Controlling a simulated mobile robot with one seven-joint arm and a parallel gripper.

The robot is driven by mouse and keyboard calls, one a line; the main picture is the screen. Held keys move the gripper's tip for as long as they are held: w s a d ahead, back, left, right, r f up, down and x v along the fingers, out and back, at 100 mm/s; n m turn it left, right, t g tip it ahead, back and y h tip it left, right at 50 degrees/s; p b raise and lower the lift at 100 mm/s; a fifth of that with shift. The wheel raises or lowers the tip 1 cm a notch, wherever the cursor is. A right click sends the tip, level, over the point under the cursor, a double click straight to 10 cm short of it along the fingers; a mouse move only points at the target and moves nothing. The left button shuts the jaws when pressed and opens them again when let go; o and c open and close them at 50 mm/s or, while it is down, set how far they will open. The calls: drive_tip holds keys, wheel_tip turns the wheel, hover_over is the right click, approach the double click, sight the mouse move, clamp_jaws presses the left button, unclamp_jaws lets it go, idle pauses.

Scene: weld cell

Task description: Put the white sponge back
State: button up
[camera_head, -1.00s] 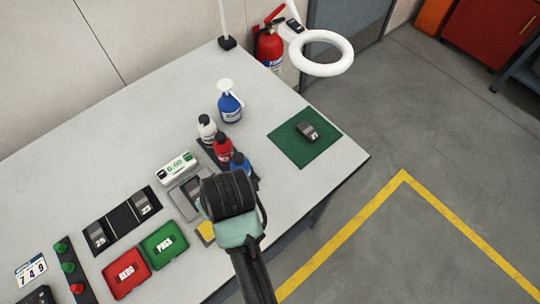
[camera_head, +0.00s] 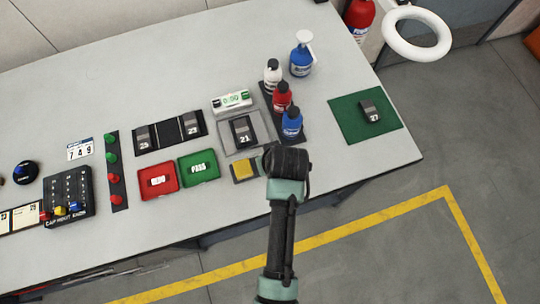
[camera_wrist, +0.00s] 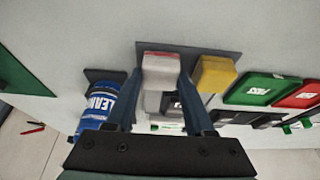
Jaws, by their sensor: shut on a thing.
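In the wrist view the white sponge (camera_wrist: 161,66), a pale block with a faintly pinkish end, sits between the fingers of my gripper (camera_wrist: 162,84), which is shut on it. It is over the left part of a dark grey holder (camera_wrist: 190,50), beside the yellow sponge (camera_wrist: 214,75). I cannot tell whether it touches the holder. In the head view my wrist hides the white sponge and the fingertips. There the yellow sponge (camera_head: 243,169) lies in the holder (camera_head: 237,180) just left of my wrist, near the table's front edge.
A blue bottle (camera_head: 292,122), red bottle (camera_head: 282,96) and white bottle (camera_head: 272,75) stand in a rack close behind my gripper. The scale tray with part 21 (camera_head: 242,131) is at back left. Green (camera_head: 199,166) and red (camera_head: 157,178) trays lie left.

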drive_tip(key=o, duration=1.2)
drive_tip(key=shift+f, duration=0.1)
